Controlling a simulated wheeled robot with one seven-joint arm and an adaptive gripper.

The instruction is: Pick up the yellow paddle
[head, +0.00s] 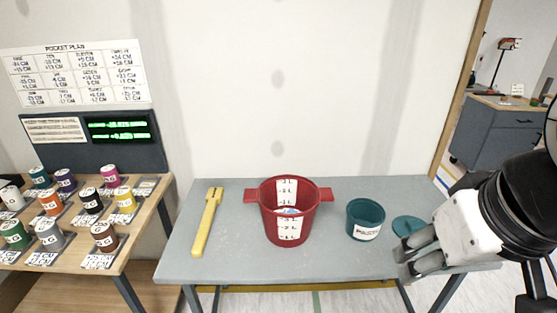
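The yellow paddle (206,225) lies on the left part of the grey table (335,265), long and flat, with its wider notched end towards the wall. My gripper (402,267) is at the right end of the table, in front of a teal disc. It is far to the right of the paddle and not touching it. Its two grey fingers look apart, with nothing seen between them. The paddle is fully in view.
A red bucket (270,230) with two side handles and a teal pot (365,222) stand between paddle and gripper. A teal disc (407,225) lies by my gripper. A wooden bench (140,225) with several paint cans is at left. The wall is close behind.

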